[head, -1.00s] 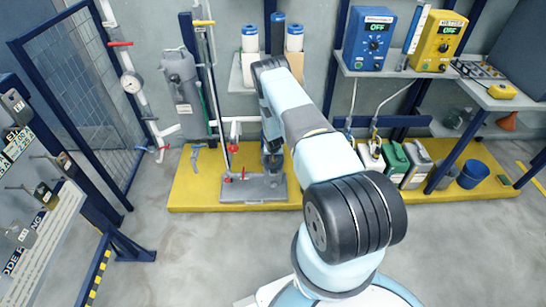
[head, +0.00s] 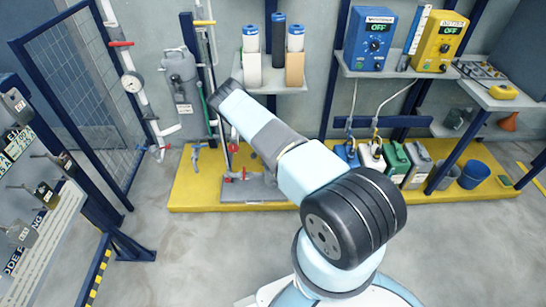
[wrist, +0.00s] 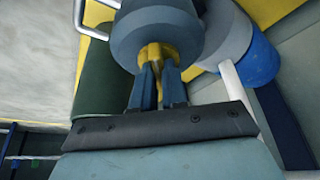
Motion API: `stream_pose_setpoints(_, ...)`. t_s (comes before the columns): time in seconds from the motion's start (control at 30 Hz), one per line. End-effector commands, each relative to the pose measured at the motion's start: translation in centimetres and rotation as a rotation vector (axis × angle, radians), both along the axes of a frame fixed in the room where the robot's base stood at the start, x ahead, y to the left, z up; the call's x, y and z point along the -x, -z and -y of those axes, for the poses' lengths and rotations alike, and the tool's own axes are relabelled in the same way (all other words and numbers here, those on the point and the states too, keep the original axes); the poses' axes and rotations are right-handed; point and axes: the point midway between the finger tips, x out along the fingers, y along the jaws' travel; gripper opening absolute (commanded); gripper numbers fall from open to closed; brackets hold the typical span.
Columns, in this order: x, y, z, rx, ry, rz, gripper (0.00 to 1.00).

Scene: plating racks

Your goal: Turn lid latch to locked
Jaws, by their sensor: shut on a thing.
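In the wrist view, my gripper (wrist: 158,88) has its two blue fingers closed on a small yellow piece (wrist: 153,56), which looks like the lid latch. The yellow piece sits against a round grey-blue body (wrist: 160,25); its far end and any lock marking are hidden. In the head view, a grey vessel (head: 182,82) stands upright at the back left. My forearm reaches up and left beside it, and the fingers and latch are hidden behind the arm.
Filter cartridges (head: 250,65) stand on a shelf to the right. A yellow platform (head: 190,185) runs below; the floor in front is clear.

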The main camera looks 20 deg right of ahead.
Motion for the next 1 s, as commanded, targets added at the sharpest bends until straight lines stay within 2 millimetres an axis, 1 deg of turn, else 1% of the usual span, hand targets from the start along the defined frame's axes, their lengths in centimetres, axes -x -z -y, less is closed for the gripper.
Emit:
stream_pose_setpoints(0.03,-0.24,0.00,-0.27,0.002,0.036,0.002,0.00)
stream_pose_setpoints(0.3,-0.42,-0.01,-0.25,0.000,0.293,0.003,0.00)
stream_pose_setpoints(0.6,-0.59,-0.04,-0.25,-0.002,0.543,0.003,0.00)
stream_pose_setpoints(0.8,-0.60,-0.01,-0.25,-0.003,0.660,0.002,0.00)
stream_pose_setpoints(1.0,-0.70,-0.05,-0.28,-0.003,0.728,0.004,0.00)
